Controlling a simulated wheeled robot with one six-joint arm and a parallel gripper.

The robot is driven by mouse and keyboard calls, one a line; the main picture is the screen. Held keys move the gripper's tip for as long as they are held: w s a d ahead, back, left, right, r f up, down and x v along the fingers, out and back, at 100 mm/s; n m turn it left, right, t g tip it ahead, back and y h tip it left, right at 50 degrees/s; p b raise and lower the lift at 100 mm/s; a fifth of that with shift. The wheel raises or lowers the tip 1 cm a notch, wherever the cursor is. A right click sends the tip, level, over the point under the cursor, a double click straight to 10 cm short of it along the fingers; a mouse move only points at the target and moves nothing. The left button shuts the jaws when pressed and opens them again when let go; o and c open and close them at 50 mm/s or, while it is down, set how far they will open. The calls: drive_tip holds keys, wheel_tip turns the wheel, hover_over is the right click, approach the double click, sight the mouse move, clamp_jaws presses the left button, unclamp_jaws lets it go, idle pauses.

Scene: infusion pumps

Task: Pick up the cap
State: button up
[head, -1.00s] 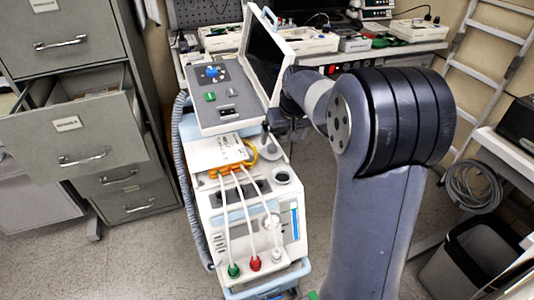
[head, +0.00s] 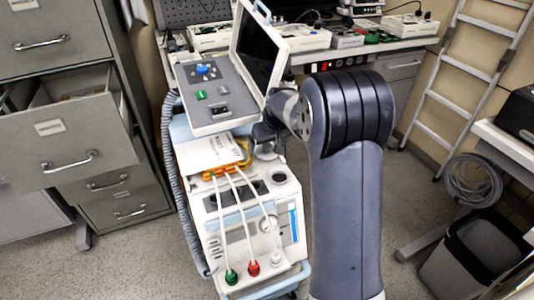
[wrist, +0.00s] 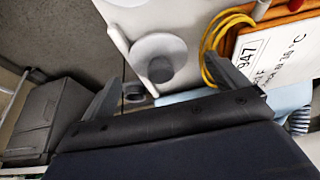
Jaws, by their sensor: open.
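My gripper (wrist: 168,80) is open, with one dark finger at the left and one at the right in the wrist view. Between and beyond the fingers is a pale grey round piece with a darker grey round knob (wrist: 160,69), which may be the cap; I cannot tell for certain. The fingers do not visibly close on it. In the head view my gripper (head: 265,138) is over the upper right of the white machine (head: 240,205), beside a round recess (head: 279,178). The arm partly hides this spot.
An orange block with a white label (wrist: 285,60) and a yellow tube (wrist: 210,45) lie close to the right finger. A tilted screen (head: 258,48) stands behind the gripper. An open file drawer (head: 65,135) is at left, and a bin (head: 470,255) at right.

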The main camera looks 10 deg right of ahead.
drive_tip(key=shift+x, duration=0.95)
drive_tip(key=c, duration=1.2)
